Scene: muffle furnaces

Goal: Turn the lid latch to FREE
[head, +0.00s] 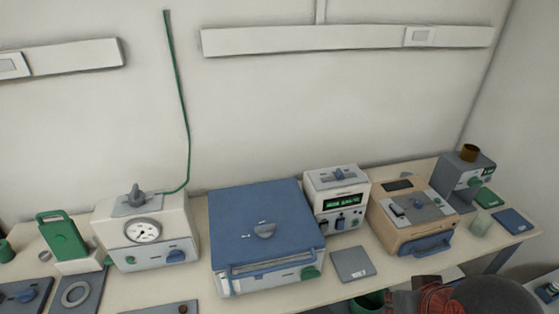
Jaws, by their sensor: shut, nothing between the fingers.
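A wide box (222,284) with a large blue lid (255,199) stands in the middle of the bench. A grey knob (264,231), which looks like the lid latch, sits on the lid near its front. Small pale marks lie beside the knob, too small to read, so I cannot tell which setting it points to. The lid looks closed, with a blue bar handle (268,264) along the front. A green knob (310,272) is on the box's front right. My gripper is not in view.
A white unit with a round dial (143,230) stands left of the box. A unit with a green display (343,202) and a tan box (400,234) stand to the right. A grey plate (352,263) lies in front. A dark round shape (492,296) fills the lower right.

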